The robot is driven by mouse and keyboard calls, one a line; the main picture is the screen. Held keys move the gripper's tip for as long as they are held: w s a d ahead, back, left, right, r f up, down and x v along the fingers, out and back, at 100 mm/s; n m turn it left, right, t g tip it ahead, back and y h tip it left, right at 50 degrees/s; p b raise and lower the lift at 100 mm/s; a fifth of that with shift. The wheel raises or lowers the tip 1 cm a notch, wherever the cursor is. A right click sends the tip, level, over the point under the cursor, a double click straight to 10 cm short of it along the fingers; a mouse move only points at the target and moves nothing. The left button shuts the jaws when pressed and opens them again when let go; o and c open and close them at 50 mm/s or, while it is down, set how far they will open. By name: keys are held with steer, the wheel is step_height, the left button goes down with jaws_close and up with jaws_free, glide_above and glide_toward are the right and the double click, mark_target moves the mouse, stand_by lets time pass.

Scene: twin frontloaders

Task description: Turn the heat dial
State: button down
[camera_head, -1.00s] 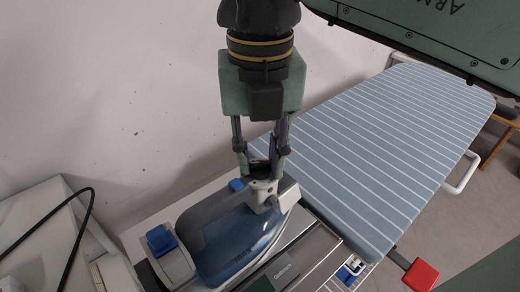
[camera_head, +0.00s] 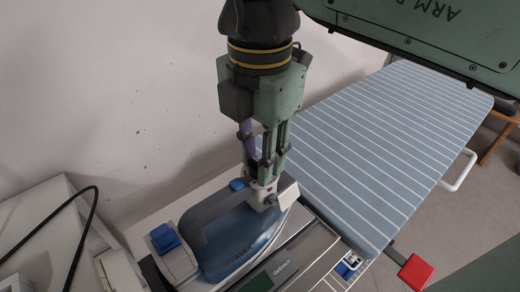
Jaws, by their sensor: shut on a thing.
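A blue and grey iron (camera_head: 235,235) rests on a steam station at the near end of the ironing board. My gripper (camera_head: 262,180) points down over the iron's right end. Its fingers are shut on a small light-coloured part there, which looks like the heat dial (camera_head: 262,193). The fingers hide most of the dial, so its markings cannot be read.
A striped ironing board (camera_head: 375,150) extends to the back right. A red block (camera_head: 415,272) sits at the board's near right corner. A blue part (camera_head: 164,238) is left of the iron. A white machine with a black cable (camera_head: 84,235) stands at the left, by the wall.

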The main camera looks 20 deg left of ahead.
steer(key=shift+m, duration=0.6)
steer(key=c, duration=1.3)
jaws_free()
steer(key=shift+r, duration=0.1)
step_height(320, 180, up, 7)
steer(key=shift+r, duration=0.15)
steer(key=shift+s, duration=0.1)
